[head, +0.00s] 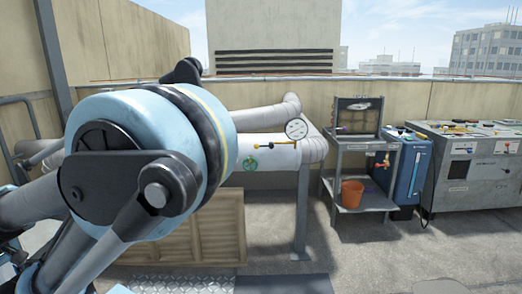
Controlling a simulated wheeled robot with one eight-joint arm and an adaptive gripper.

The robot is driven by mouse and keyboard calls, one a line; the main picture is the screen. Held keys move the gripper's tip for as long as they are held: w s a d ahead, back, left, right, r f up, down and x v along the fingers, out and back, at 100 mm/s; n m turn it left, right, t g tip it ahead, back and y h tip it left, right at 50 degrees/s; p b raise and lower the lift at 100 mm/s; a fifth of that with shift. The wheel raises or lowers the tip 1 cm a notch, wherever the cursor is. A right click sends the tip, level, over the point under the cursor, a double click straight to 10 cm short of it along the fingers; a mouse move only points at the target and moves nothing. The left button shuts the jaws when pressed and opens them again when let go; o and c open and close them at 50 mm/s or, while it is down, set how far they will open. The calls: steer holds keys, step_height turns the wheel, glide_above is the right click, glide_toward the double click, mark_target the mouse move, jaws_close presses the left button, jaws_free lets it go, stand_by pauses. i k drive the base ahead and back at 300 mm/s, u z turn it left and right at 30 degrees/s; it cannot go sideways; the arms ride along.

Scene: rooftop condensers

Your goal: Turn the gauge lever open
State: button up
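The round white gauge (296,129) stands at the right end of a grey pipe, near its elbow. Just below it is a small yellow lever (281,142), which looks roughly level, along the pipe; its exact angle is too small to tell. A green round tag or handwheel (250,164) shows on the pipe, lower left of the lever. My blue and black arm fills the left of the head view and hides the pipe's left part. My gripper cannot be made out.
A grey shelf cart (365,144) holds an orange bucket (352,194), right of the pipe. A blue cabinet (408,170) and a grey workbench (475,170) with tools stand farther right. A wooden crate (225,226) sits below the pipe. The concrete floor at front right is clear.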

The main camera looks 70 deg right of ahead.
mark_target(271, 145)
steer(key=z, duration=2.7)
